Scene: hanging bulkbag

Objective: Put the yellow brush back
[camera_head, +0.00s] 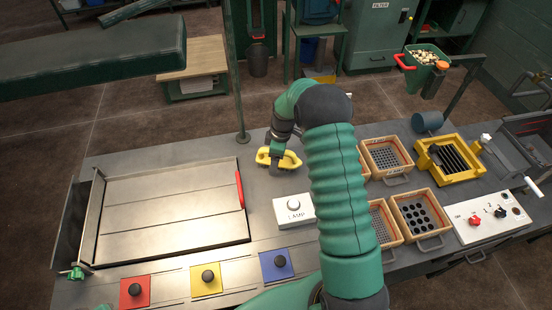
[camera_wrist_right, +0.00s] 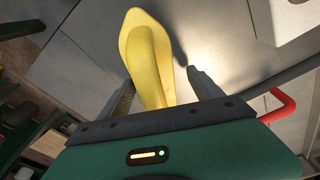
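The yellow brush (camera_head: 291,161) is on the grey bench in the head view, right of the framed metal plate. My right gripper (camera_head: 277,158) reaches down over it, and my own arm and wrist hide part of the scene. In the right wrist view the brush's long yellow body (camera_wrist_right: 149,55) lies between the two fingers of my right gripper (camera_wrist_right: 163,86). Gaps show beside the brush, so the fingers look open around it and not closed on it. The underside of the brush is hidden. My left gripper is not in view.
A white lamp box (camera_head: 293,210) stands just in front of the brush. A red handle (camera_head: 240,189) edges the framed plate (camera_head: 170,215). Wooden-rimmed trays (camera_head: 420,213) and a yellow frame (camera_head: 449,160) are right. A thin green post (camera_head: 237,90) rises behind.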

